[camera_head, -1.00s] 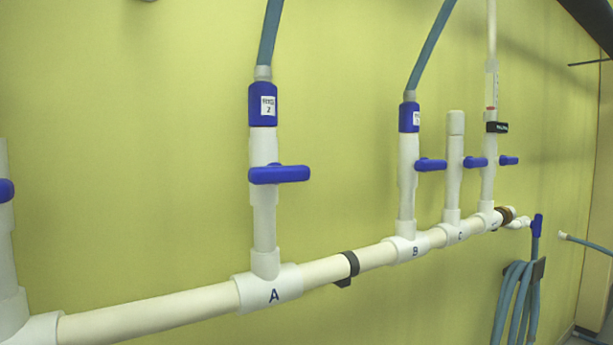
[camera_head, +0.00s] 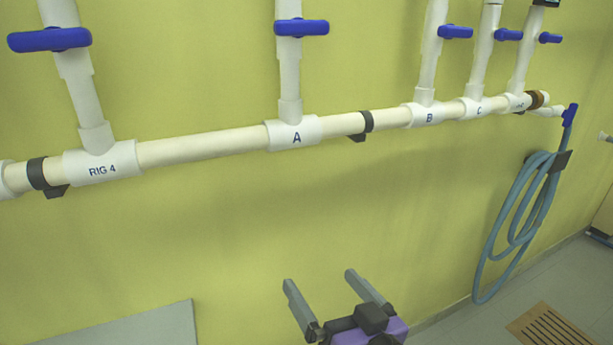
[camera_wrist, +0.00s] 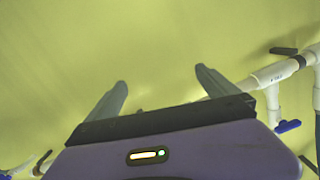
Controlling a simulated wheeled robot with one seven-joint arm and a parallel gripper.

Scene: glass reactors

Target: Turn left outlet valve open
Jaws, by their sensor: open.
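Several blue valve handles sit on white upright pipes above a white horizontal pipe (camera_head: 195,148) on the wall. The handle above RIG 4 (camera_head: 49,40) is far left, the handle above A (camera_head: 301,27) is at centre, and the handle above B (camera_head: 455,31) is at right. All three lie crosswise to their pipes. I cannot tell which one is the left outlet valve. My gripper (camera_head: 320,280) is open and empty, well below the pipe and apart from every handle. In the wrist view my gripper (camera_wrist: 160,77) faces bare wall, and a blue handle (camera_wrist: 288,126) shows at right.
The handle above C (camera_head: 508,34) and another small handle (camera_head: 550,38) are farther right. Black brackets (camera_head: 362,126) hold the pipe. A coiled blue hose (camera_head: 520,220) hangs at right. A grey panel (camera_head: 140,328) is at lower left. The wall between pipe and gripper is clear.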

